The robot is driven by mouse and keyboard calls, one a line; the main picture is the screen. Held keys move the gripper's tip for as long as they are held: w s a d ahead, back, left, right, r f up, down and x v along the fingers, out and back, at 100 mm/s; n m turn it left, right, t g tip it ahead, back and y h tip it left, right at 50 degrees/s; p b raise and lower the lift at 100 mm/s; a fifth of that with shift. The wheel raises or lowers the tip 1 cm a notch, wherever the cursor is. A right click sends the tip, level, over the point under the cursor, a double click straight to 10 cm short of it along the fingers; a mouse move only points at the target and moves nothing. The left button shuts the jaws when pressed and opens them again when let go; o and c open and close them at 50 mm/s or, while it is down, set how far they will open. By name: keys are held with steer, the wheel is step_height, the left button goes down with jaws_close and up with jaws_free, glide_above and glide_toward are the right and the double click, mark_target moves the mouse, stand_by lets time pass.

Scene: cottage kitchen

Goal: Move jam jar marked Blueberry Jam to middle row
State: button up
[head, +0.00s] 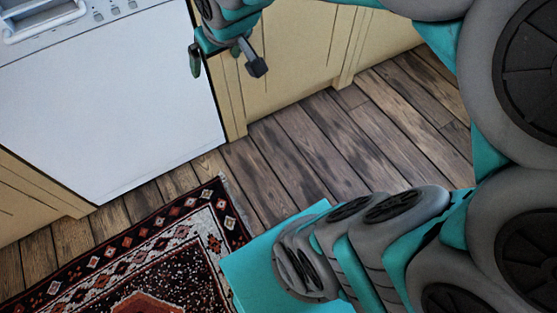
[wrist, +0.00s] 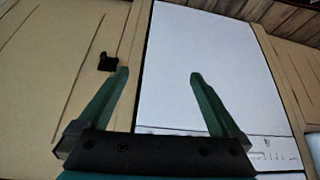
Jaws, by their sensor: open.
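My gripper (head: 224,62) hangs at the top of the head view, in front of the cabinet fronts beside the white appliance. In the wrist view my gripper (wrist: 158,78) is open, with its two green fingers wide apart and nothing between them. No jam jar shows in either view, and no shelf or row of jars shows.
A white appliance (head: 110,100) with a handle and knobs stands at the left, between cream cabinets (head: 285,55). A patterned rug (head: 140,250) lies on the wooden floor (head: 300,140). Bare floor shows right of the rug. A small black piece (wrist: 108,62) is on the cabinet front.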

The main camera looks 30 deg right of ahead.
steer(key=s+f+g, duration=0.4)
steer(key=s, duration=0.7)
steer(key=s+f+m+g, duration=0.1)
steer(key=s+f+g, duration=0.3)
steer(key=s, duration=0.8)
